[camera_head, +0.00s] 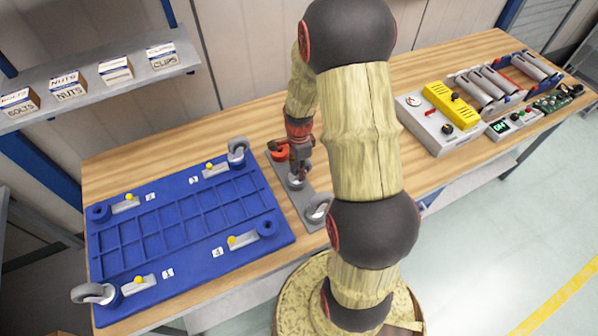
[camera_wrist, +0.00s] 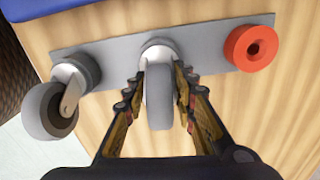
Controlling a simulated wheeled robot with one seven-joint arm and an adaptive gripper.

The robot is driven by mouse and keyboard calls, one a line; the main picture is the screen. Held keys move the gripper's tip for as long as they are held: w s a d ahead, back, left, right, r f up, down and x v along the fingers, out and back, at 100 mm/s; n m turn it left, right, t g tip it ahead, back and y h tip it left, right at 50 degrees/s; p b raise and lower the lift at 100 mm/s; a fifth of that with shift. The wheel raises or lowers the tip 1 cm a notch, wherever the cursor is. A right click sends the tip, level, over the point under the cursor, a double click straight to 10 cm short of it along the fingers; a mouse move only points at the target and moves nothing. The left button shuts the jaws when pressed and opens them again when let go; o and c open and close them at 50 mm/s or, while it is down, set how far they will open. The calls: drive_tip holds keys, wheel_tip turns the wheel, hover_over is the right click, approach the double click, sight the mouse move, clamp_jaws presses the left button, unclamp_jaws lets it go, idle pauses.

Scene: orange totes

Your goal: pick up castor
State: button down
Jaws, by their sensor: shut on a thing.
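My gripper (camera_head: 298,160) reaches down over the grey strip (camera_head: 283,178) to the right of the blue board. In the wrist view its fingers (camera_wrist: 159,78) are shut on a castor (camera_wrist: 158,100) with a grey wheel, one finger on each side. The castor's light base is at the strip; I cannot tell whether it is lifted. A second castor (camera_wrist: 52,105) is at the strip's left end in the wrist view, and also shows in the head view (camera_head: 318,208). A red ring (camera_wrist: 250,48) lies at the other end. My arm hides part of the bench.
The blue board (camera_head: 185,225) has castors at its far right (camera_head: 237,150) and near left (camera_head: 95,293) corners, with blue rings at the other two. A grey and yellow control box (camera_head: 440,120) stands to the right. Labelled boxes (camera_head: 115,70) sit on a shelf.

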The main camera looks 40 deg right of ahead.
idle(0.4)
wheel_tip(320, 180, up, 10)
drive_tip(key=shift+r+p, duration=0.1)
drive_tip(key=shift+p, duration=0.6)
idle(0.8)
